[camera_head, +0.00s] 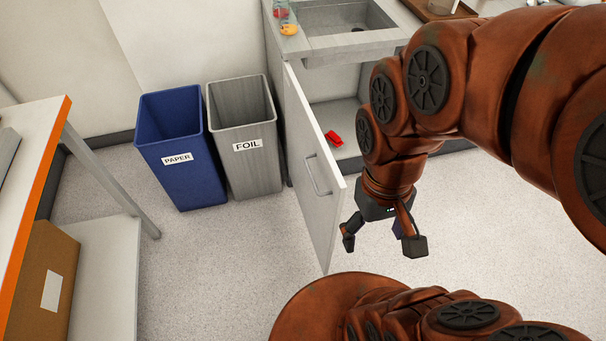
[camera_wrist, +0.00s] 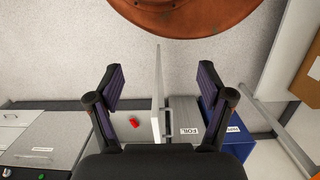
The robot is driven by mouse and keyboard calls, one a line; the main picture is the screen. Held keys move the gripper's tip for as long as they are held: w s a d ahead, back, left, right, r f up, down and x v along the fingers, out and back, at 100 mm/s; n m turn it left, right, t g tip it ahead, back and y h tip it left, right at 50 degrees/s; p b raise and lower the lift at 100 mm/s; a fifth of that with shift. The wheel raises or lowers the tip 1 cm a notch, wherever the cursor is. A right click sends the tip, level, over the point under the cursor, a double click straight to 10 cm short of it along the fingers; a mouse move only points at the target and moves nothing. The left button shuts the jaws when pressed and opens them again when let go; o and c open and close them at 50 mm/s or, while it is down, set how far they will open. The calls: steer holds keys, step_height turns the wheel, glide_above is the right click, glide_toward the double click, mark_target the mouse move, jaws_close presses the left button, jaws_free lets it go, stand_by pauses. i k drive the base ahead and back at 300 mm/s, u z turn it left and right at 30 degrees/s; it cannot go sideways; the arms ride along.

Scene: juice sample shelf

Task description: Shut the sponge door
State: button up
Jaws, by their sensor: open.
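The sponge door is the pale cabinet door (camera_head: 312,160) under the sink. It stands wide open, swung out into the room, with a bar handle (camera_head: 318,174) on its left face. My gripper (camera_head: 380,243) is open and empty, pointing down just right of the door's free edge in the head view. In the wrist view the door (camera_wrist: 157,95) shows nearly edge-on, between the spread fingers of my gripper (camera_wrist: 161,72). I cannot tell whether a finger touches it. A small red object (camera_head: 334,139) lies inside the open cabinet; it also shows in the wrist view (camera_wrist: 134,122).
A blue PAPER bin (camera_head: 172,150) and a grey FOIL bin (camera_head: 245,140) stand left of the door. The sink counter (camera_head: 355,47) is above the cabinet. An orange-edged table (camera_head: 40,160) stands at the left. The floor (camera_head: 215,260) in front of the bins is clear.

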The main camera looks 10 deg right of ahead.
mark_target(319, 186)
steer(key=u, duration=1)
steer(key=k, duration=1.3)
steer(key=u, duration=0.65)
steer(key=i, duration=0.9)
steer(key=u, duration=0.05)
